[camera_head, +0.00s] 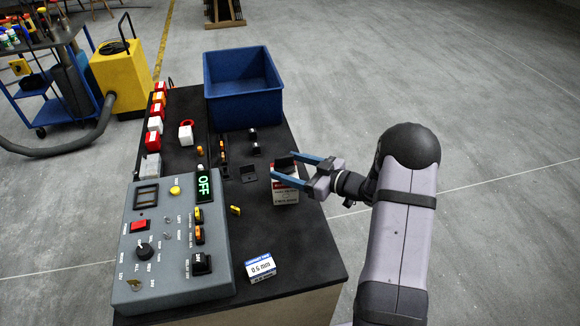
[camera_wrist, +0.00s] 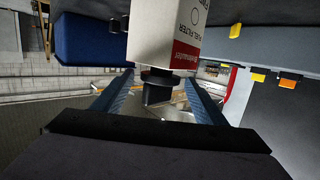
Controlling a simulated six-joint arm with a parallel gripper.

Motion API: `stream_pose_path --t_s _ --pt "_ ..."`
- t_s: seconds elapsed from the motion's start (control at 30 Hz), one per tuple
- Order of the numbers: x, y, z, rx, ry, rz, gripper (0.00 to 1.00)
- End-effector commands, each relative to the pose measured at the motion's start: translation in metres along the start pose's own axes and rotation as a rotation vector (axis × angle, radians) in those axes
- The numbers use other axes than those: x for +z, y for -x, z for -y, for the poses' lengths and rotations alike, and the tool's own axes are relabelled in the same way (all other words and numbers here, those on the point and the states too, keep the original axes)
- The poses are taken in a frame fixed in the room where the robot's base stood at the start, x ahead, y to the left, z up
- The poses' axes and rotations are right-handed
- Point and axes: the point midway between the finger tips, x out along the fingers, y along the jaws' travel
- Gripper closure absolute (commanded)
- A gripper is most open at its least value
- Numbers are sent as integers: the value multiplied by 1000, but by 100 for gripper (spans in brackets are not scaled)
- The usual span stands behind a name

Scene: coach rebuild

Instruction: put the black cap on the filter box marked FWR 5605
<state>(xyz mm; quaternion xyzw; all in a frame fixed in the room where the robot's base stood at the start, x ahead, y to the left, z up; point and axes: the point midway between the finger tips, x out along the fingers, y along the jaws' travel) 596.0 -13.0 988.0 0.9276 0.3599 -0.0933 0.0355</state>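A white filter box with a red band (camera_head: 285,196) stands on the black bench top. Its small print is too blurred to read in the head view. In the wrist view the box (camera_wrist: 165,35) shows "FUEL FILTER" beside its red band. A black cap (camera_wrist: 157,88) is at the red end of the box and appears to touch it; it also shows on top of the box in the head view (camera_head: 284,161). My gripper (camera_head: 286,169) is open, its blue fingers on either side of the cap. In the wrist view gaps show between the fingers (camera_wrist: 158,92) and the cap.
A white and blue box (camera_head: 262,267) lies near the bench's front edge. A grey control panel (camera_head: 170,245) with a lit "OFF" display fills the left front. A blue bin (camera_head: 243,88) stands at the back. Small black brackets and yellow parts lie between.

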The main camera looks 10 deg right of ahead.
Motion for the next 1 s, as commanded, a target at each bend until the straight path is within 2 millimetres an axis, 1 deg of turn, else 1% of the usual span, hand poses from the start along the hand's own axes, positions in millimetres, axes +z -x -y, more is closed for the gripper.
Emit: stream_pose_path --t_s 0.2,0.33,0.47,0.6,0.8,0.9,1.0 --pt "-4 2 0 1 0 0 34" --pt "-2 14 -1 3 0 -1 34" --pt "-1 34 -1 5 -1 0 34" --pt "-1 60 -2 6 1 -1 34" --pt "-1 93 -1 5 0 -1 34" --pt "-2 106 -1 4 1 -1 34" --pt "-2 114 -1 2 0 -1 34"
